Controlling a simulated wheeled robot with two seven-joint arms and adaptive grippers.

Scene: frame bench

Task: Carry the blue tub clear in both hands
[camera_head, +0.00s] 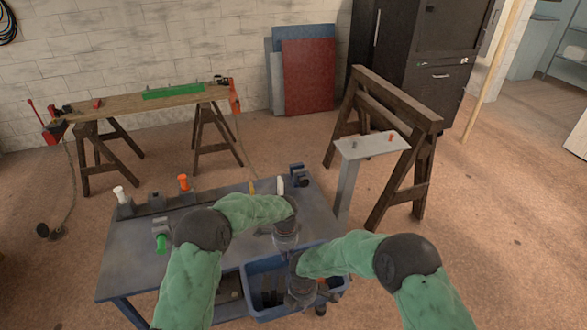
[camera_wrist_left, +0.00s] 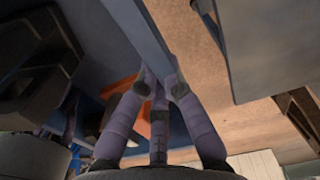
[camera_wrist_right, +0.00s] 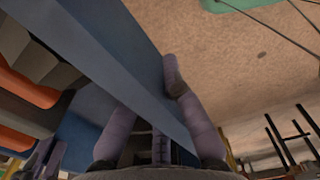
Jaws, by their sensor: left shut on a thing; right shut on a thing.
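The blue tub (camera_head: 270,314) is at the front right of the blue bench, with dark items inside it. My left gripper (camera_head: 287,243) is shut on its far wall. In the left wrist view the fingers (camera_wrist_left: 160,85) straddle that wall (camera_wrist_left: 140,30). My right gripper (camera_head: 301,298) is shut on the near wall, its fingers (camera_wrist_right: 150,100) straddling the wall (camera_wrist_right: 110,50) in the right wrist view. Orange and dark contents show beside the walls in the wrist views. My forearms hide part of the tub. I cannot tell whether its bottom touches the bench.
The blue bench (camera_head: 125,262) carries a green-handled clamp (camera_head: 161,240), a white-topped item (camera_head: 120,194), an orange-topped item (camera_head: 184,183) and a dark vise (camera_head: 299,177). A grey board (camera_head: 368,147) and a wooden trestle (camera_head: 410,105) stand behind right. Floor to the right is open.

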